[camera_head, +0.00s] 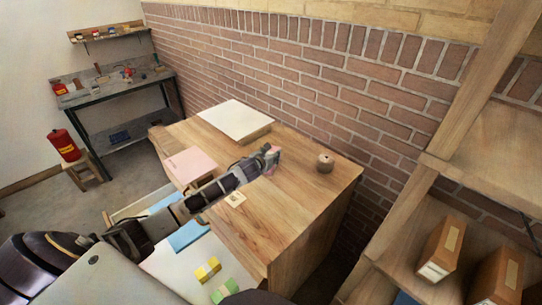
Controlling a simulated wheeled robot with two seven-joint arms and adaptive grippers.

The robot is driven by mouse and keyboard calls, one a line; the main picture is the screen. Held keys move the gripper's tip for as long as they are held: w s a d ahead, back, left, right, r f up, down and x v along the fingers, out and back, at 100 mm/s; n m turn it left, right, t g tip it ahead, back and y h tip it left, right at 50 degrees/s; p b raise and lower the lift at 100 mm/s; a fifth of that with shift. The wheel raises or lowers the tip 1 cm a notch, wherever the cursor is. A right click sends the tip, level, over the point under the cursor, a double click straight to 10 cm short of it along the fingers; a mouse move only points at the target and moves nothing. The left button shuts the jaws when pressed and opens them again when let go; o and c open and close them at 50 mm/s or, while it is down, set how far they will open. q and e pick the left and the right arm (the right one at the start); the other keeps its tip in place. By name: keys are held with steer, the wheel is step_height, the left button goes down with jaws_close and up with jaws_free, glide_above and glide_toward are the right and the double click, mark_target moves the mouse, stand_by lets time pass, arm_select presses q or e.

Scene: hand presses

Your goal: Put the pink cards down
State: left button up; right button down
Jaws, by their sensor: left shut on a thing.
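My left arm reaches across the wooden table from the lower left. My left gripper (271,155) is over the middle of the table top and shut on the pink cards (273,170). Only a small pink part of the cards shows, as the fingers cover much of them. I cannot tell whether the cards touch the wood. My right gripper is not in view.
A pink flat stack (190,164) and a white stack (234,120) lie on the wooden table (295,198). A round brown object (325,163) stands to the right, a small pale tag (235,199) nearer.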

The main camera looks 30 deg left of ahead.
arm_select(q)
steer(key=shift+f, duration=0.15)
steer(key=o, duration=1.2)
steer(key=shift+f, duration=0.1)
steer(key=shift+o, duration=0.2)
steer(key=shift+s, duration=0.1)
steer(key=v, duration=1.2)
